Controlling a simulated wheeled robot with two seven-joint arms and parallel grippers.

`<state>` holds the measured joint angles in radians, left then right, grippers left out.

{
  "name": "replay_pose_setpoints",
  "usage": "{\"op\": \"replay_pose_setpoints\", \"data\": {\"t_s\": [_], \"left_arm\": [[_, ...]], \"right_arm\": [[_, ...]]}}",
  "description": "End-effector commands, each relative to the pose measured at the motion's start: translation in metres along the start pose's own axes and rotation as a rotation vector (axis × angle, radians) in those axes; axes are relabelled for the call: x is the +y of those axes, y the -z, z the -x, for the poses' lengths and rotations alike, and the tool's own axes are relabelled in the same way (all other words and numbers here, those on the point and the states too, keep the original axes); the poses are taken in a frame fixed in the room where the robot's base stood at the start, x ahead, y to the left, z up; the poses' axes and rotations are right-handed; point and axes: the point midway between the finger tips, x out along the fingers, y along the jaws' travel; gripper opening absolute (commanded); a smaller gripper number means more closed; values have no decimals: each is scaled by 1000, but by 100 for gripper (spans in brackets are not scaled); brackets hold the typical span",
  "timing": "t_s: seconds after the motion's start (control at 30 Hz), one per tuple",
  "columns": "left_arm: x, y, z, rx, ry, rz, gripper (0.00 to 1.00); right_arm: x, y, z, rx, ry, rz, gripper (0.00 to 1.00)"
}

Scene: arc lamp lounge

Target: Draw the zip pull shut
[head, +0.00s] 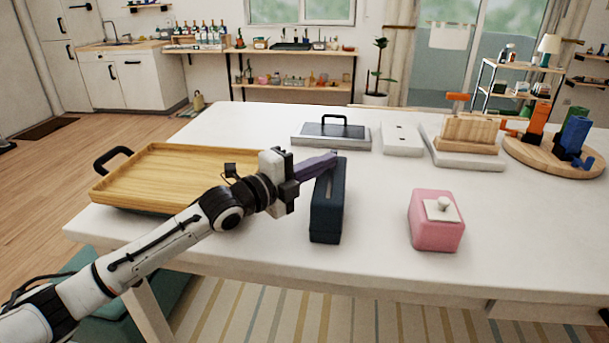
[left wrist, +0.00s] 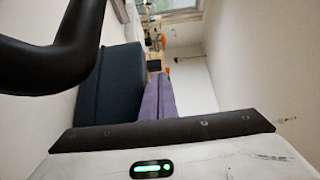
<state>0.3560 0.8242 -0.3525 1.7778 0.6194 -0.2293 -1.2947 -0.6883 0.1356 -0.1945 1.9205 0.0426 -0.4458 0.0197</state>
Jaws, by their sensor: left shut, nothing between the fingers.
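A dark blue upright case (head: 327,215) stands near the middle of the white table, with a narrow grey zip strip along its top. In the left wrist view, the case (left wrist: 108,85) fills the left-centre as a plain dark block. My left gripper (head: 333,158) reaches in from the left, its purple fingers shut and empty at the far end of the case top. The fingers also show in the left wrist view (left wrist: 158,97), close beside the case. I cannot make out the zip pull, nor tell whether the fingertips touch the case. My right gripper is not in view.
A wooden tray (head: 160,162) lies left on the white table (head: 290,285), under my left arm. A pink box (head: 425,235) stands right. A grey flat board (head: 300,141), white plate (head: 400,147), wooden holder (head: 468,133) and round wooden board (head: 550,167) line the back.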

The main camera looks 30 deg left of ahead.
Motion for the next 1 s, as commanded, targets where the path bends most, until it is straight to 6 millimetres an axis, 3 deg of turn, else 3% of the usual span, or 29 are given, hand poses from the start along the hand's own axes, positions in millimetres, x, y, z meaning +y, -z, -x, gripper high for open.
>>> {"op": "replay_pose_setpoints", "data": {"t_s": [0.2,0.43,0.63,1.0], "left_arm": [[3,0,41,0,-5,-3,0],[2,-1,71,-1,-2,0,0],[0,0,83,0,0,0,0],[0,0,85,0,1,0,0]], "right_arm": [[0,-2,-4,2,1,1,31],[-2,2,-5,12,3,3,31],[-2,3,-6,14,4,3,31],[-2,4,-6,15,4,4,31]]}}
